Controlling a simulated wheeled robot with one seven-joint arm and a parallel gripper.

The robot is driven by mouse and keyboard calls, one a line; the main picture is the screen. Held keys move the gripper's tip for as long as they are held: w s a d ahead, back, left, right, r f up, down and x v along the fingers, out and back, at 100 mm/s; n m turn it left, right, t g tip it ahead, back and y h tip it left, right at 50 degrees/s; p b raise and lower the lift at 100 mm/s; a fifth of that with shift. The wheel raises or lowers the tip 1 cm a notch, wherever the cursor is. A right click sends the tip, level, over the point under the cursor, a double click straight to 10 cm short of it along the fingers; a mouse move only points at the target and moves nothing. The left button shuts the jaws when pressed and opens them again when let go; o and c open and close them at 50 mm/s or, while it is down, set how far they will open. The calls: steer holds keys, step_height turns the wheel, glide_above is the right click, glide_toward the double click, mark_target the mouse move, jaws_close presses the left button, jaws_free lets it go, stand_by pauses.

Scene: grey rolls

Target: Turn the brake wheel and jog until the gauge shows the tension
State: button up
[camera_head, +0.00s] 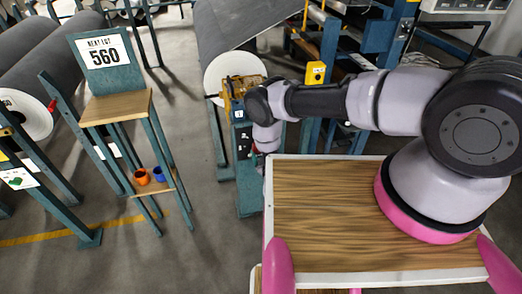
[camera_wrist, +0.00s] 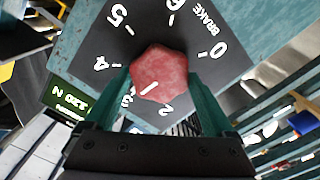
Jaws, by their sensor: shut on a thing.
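The red brake wheel (camera_wrist: 160,72) is in the middle of the wrist view, on a dark dial plate (camera_wrist: 100,55) marked BRAKE with white numbers. A white mark on the wheel points down-left, roughly between 2 and 3. My gripper (camera_wrist: 160,80) is shut on the wheel, one green finger on each side. A green gauge display (camera_wrist: 70,98) at the left of the wrist view shows a tilted reading ending in N; its digits are unclear, perhaps 130. In the head view my arm hides most of the teal stand (camera_head: 246,190) and its dial.
A sign (camera_head: 103,52) reading NEXT LOT 560 stands on a teal stand with orange and blue cups (camera_head: 142,177) below. Grey rolls (camera_head: 45,60) lie at left. A wooden-topped surface (camera_head: 320,215) is in front. Floor is clear between the stands.

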steer(key=shift+s+n, duration=0.1)
steer(key=shift+n, duration=2.2)
steer(key=o, duration=1.1)
